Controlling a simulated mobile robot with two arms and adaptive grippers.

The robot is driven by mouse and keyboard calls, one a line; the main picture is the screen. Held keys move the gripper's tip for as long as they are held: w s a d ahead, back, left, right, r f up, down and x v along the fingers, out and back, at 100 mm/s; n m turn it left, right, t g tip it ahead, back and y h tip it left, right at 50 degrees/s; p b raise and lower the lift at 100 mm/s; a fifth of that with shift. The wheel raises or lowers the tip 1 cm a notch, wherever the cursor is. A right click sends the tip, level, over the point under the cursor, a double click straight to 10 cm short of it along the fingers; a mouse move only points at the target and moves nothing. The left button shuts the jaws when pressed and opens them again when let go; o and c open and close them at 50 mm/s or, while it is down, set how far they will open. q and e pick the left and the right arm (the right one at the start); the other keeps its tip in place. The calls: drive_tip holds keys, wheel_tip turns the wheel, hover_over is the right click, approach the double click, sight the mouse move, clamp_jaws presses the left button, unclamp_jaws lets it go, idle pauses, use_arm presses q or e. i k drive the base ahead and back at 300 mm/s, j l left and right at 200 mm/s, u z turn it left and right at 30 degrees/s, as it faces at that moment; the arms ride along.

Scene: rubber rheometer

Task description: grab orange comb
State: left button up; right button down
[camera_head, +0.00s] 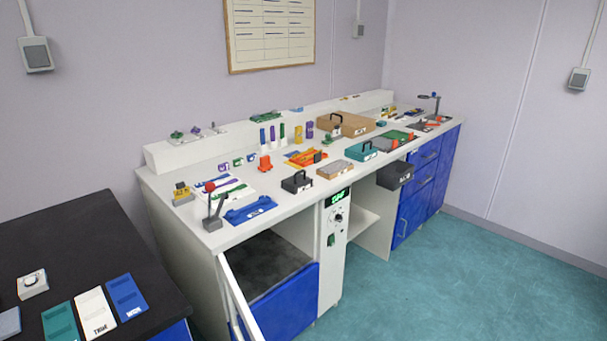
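No thing is clearly recognisable as an orange comb at this distance. Two orange things lie on the long white bench: a flat orange-red piece (303,158) near the middle, with yellow and dark bits by it, and a small upright orange-red piece (264,163) left of it. Which of them is the comb, if either, I cannot tell. Neither my left nor my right gripper is in view.
The white bench (290,203) is crowded with small coloured tools, cases and blocks. A black table (75,235) with coloured flat pieces stands at the lower left. Below the bench, an open bay (270,262) shows at the left. The teal floor (470,260) at the right is clear.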

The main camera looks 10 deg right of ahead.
sight(317, 158)
drive_tip(key=i+l+u, duration=0.1)
drive_tip(key=l, duration=0.4)
drive_tip(key=i+l+u, duration=0.1)
drive_tip(key=l, duration=0.4)
drive_tip(key=i+l+u, duration=0.1)
drive_tip(key=l, duration=0.45)
drive_tip(key=i+l+u, duration=0.1)
drive_tip(key=l, duration=0.4)
